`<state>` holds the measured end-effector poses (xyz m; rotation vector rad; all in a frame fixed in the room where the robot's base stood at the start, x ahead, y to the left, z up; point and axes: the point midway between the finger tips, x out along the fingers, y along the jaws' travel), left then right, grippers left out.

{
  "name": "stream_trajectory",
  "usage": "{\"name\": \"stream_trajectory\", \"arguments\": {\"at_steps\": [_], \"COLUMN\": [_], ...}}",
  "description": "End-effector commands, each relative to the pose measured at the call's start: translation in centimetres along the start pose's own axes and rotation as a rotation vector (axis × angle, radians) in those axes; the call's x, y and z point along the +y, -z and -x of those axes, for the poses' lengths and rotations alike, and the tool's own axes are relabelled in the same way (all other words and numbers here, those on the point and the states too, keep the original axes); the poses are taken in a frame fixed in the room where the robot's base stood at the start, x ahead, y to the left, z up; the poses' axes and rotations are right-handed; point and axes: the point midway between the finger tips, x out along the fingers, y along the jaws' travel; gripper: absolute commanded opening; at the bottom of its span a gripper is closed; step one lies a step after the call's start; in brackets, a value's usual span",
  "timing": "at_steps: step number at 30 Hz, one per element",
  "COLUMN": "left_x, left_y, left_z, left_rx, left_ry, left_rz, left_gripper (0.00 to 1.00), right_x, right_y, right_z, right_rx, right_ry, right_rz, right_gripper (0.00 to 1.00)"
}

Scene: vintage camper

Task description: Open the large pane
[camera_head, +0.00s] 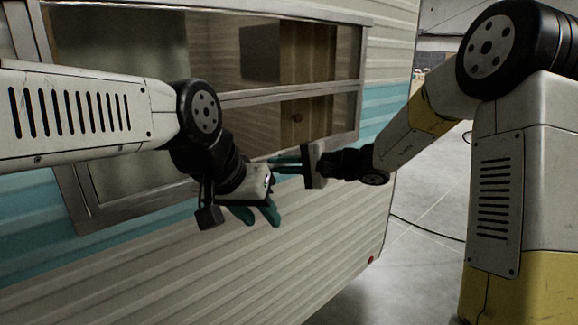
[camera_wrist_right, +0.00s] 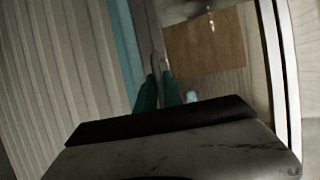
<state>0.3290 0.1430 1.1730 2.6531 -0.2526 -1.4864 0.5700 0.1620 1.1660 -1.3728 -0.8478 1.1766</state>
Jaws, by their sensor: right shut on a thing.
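The camper's metal-framed window (camera_head: 290,92) fills the upper left of the head view. Its large pane (camera_head: 115,45) is on the left, partly hidden by my left arm; smaller panes are on the right. My left gripper (camera_head: 257,217) is in front of the wall, below the window. Its teal fingers are apart and nothing shows between them. My right gripper (camera_head: 274,164) points left at the window's lower frame, close to the left gripper. In the right wrist view its fingers (camera_wrist_right: 160,75) are close together at a narrow frame strip. The exact part gripped is unclear.
The ribbed cream wall (camera_head: 180,275) with a teal band (camera_head: 30,240) surrounds the window. The camper's corner is right of the window. Beyond it is open grey floor (camera_head: 430,205) with a dark cable (camera_head: 425,228). The two grippers are close together.

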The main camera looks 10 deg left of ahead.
Motion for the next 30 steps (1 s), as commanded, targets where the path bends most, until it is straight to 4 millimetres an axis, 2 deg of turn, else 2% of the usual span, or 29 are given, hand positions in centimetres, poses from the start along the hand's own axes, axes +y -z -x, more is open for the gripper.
{"name": "stream_trajectory", "arguments": {"at_steps": [8, 14, 24, 30], "left_x": [0.0, 0.0, 0.0, 0.0], "left_y": [0.0, 0.0, 0.0, 0.0], "left_z": [0.0, 0.0, 0.0, 0.0], "left_rx": [0.000, 0.000, 0.000, 0.000], "left_ry": [0.000, 0.000, 0.000, 0.000], "left_rz": [0.000, 0.000, 0.000, 0.000], "left_gripper": [0.36, 0.36, 0.36, 0.36], "right_x": [-0.4, -1.4, -4.6, -6.8], "right_y": [-0.6, -1.6, -3.4, -4.3], "right_z": [1.7, 4.2, 8.6, 10.5], "right_rx": [0.003, 0.004, 0.003, 0.002], "right_ry": [-0.088, -0.227, -0.520, -0.680], "right_rz": [-0.031, -0.085, -0.205, -0.274], "right_gripper": [0.00, 0.00, 0.00, 0.00]}}
